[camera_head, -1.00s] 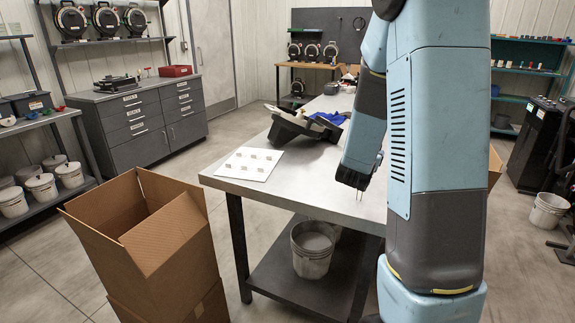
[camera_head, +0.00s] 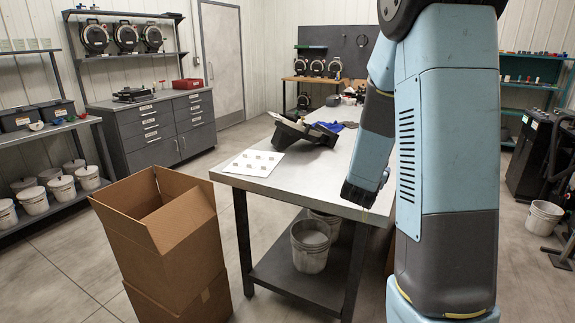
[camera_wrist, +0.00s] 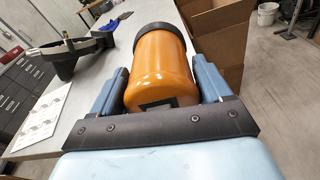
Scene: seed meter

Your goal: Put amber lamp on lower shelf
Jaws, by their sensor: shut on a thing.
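The amber lamp (camera_wrist: 162,68) is an orange cylinder with a dark cap at its far end and a dark mark near its close end. It sits between the two blue fingers of my gripper (camera_wrist: 162,80) in the wrist view. In the head view my gripper (camera_head: 366,207) is near the table's right front edge; the lamp cannot be made out there. The dark lower shelf (camera_head: 295,289) is under the metal worktable (camera_head: 300,178). A grey bucket (camera_head: 310,250) stands on it, with another partly hidden behind.
A white card (camera_head: 254,163) and a dark tray-like part (camera_head: 300,132) lie on the tabletop. An open cardboard box (camera_head: 165,225) stands left of the table. Another cardboard box (camera_wrist: 217,30) shows beyond the lamp. The shelf's front left part looks clear.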

